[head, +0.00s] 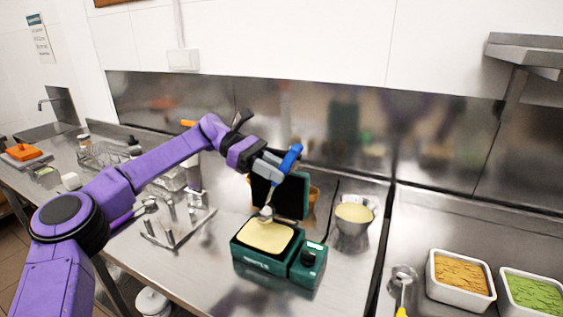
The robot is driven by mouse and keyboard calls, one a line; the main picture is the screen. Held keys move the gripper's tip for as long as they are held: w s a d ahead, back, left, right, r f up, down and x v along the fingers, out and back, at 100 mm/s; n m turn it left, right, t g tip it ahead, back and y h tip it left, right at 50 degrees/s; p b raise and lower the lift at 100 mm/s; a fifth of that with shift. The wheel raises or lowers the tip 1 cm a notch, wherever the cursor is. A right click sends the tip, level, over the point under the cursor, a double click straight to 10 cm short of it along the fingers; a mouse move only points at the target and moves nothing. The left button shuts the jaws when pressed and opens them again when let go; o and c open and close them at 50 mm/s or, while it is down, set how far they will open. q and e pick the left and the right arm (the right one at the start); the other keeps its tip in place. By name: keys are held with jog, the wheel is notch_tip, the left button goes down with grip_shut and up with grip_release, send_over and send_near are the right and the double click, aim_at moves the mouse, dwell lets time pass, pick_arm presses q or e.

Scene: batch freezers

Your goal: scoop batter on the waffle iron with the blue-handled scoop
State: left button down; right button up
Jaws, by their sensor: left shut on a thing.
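The waffle iron (262,263) is dark green and stands open on the steel counter, its lid raised at the back. Pale yellow batter (265,236) covers its lower plate. My left gripper (275,165) is above the iron and shut on the blue-handled scoop (290,157). The scoop's handle tilts up to the right. Its metal bowl (267,212) hangs low over the back of the batter; I cannot tell whether it touches. A metal bowl of batter (354,215) stands to the right of the iron. My right gripper is not in view.
A metal utensil rack (178,230) stands left of the iron. At the right are a yellow-handled scoop (403,285) and white tubs of orange (461,274) and green (533,293) food. A steel backsplash (340,125) runs behind. Bare counter lies in front of the batter bowl.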

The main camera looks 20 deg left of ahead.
pick_arm(q)
jog(key=s+d+y+p, duration=0.2)
jog(key=s+d+y, duration=0.2)
jog(key=w+d+f+y+p, duration=0.1)
jog(key=d+f+y+p, duration=0.3)
jog(key=d+f+y, duration=0.2)
jog(key=y, duration=0.2)
jog(key=shift+w+d+f+y, duration=0.2)
jog(key=shift+w+d+y, duration=0.15)
jog(key=shift+y, duration=0.05)
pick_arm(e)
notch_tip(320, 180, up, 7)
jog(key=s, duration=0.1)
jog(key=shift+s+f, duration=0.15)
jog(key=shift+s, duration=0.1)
pick_arm(q)
jog(key=shift+w+d, duration=0.1)
